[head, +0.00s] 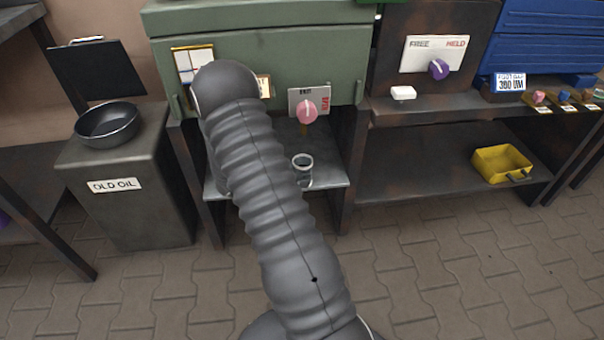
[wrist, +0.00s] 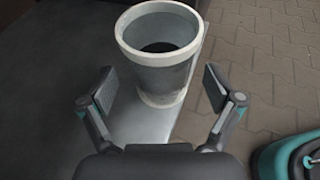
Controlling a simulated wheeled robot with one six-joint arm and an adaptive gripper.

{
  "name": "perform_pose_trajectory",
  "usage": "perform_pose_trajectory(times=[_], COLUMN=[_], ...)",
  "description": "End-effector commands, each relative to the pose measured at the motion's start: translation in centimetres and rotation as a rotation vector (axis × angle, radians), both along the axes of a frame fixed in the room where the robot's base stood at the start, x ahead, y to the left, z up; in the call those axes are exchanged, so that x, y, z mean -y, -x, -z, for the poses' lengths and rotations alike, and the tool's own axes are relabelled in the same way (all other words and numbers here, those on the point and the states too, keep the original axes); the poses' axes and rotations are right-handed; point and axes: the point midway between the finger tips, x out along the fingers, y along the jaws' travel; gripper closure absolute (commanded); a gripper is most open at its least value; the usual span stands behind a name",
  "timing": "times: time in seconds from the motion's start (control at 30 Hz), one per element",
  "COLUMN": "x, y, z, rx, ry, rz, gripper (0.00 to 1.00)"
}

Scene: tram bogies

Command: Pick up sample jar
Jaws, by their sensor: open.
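The sample jar (head: 302,168) is a small grey cylinder with a pale rim, standing upright on the low metal shelf under the green cabinet. In the wrist view the jar (wrist: 160,52) is open at the top, with a dark inside. My gripper (wrist: 160,88) is open, with its two pads spread to either side of the jar's lower part. In the head view my arm covers the left part of the shelf and hides my gripper.
The metal shelf (head: 335,177) has legs on both sides. A pink knob (head: 307,112) with a stem hangs above the jar. A bin marked OLD OIL (head: 125,200) with a black pan (head: 107,124) stands left. A yellow tray (head: 500,163) sits on the right shelf. The paved floor in front is clear.

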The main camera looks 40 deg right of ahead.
Motion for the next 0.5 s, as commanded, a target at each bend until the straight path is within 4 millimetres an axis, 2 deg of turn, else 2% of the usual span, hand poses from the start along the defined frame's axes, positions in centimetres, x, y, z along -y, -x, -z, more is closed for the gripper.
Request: perform_pose_trajectory(times=[0.1,0.37,0.5], x=[0.85,0.98,0.97], y=[0.17,0.15,0.15], z=[0.34,0.40,0.39], rx=[0.000,0.000,0.000], ry=[-0.001,-0.001,-0.001], rz=[0.001,-0.001,0.000], gripper=[0.09,0.09,0.44])
